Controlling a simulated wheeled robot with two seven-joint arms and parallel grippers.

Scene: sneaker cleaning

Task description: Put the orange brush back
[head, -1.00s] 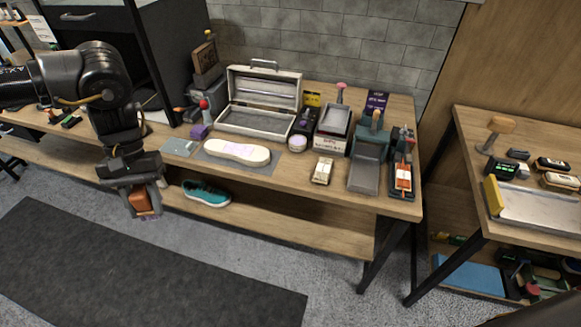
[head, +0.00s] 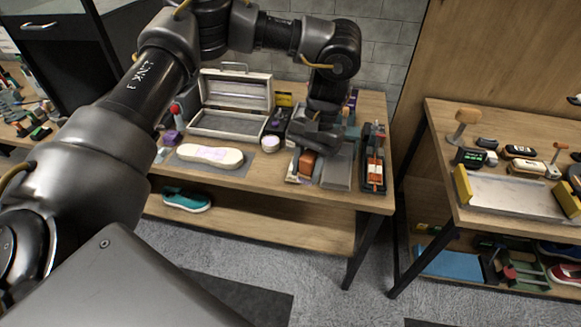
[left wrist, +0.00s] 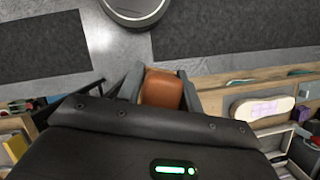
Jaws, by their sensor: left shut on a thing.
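The orange-brown brush (head: 307,163) is held by my left gripper (head: 305,160), with its brown block also showing between the fingers in the left wrist view (left wrist: 162,89). I cannot tell the exact height of the brush above the bench. My right gripper is not in view.
A white sole (head: 210,155) lies on a grey mat, with an open metal case (head: 232,122) behind it. A dark tray with an orange tool (head: 374,165) is at the bench's right end. A teal sneaker (head: 187,199) sits on the lower shelf. A second table (head: 440,110) stands right.

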